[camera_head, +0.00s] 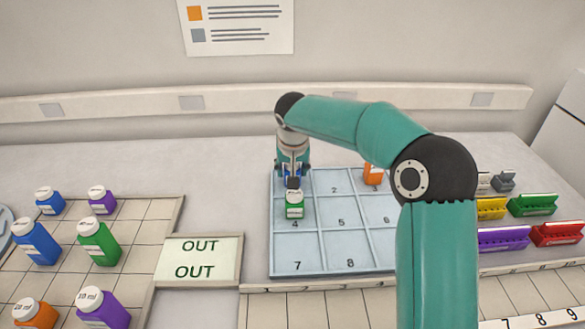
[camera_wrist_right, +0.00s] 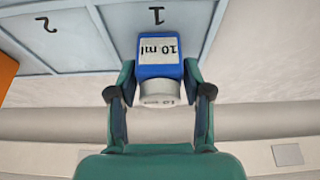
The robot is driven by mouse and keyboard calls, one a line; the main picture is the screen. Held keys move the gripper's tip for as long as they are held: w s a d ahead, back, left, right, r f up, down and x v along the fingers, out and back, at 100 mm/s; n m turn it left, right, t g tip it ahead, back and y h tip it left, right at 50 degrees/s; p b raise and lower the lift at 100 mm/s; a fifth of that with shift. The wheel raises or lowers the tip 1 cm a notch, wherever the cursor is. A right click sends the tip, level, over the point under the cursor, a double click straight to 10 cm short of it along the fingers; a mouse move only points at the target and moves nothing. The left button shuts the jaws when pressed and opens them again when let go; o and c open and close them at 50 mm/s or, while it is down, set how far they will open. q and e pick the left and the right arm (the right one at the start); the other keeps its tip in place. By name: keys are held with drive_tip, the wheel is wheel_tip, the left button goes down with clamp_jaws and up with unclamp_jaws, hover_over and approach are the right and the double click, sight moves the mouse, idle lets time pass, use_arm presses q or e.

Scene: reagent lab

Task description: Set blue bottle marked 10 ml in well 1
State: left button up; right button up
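The blue bottle marked 10 ml (camera_wrist_right: 160,58) is between the fingers of my right gripper (camera_wrist_right: 160,88), cap toward the wrist camera. Both fingers press on its sides. In the head view the right gripper (camera_head: 293,170) is over the back left of the pale blue tray (camera_head: 310,262), at well 1, and mostly hides the bottle. The wrist view shows the number of well 1 (camera_wrist_right: 157,15) just beyond the bottle's base. I cannot tell whether the base touches the well floor. My left gripper is not in view.
A green bottle (camera_head: 294,205) stands in well 4, in front of my right gripper. An orange item (camera_head: 373,175) is in well 3. Several bottles stand on the left grid, beside an OUT sign (camera_head: 198,259). Coloured racks (camera_head: 503,238) stand at right. Wells 5, 7 and 8 look empty.

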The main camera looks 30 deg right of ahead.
drive_tip(key=shift+o, duration=0.9)
drive_tip(key=shift+r, duration=0.1)
drive_tip(key=v, duration=1.2)
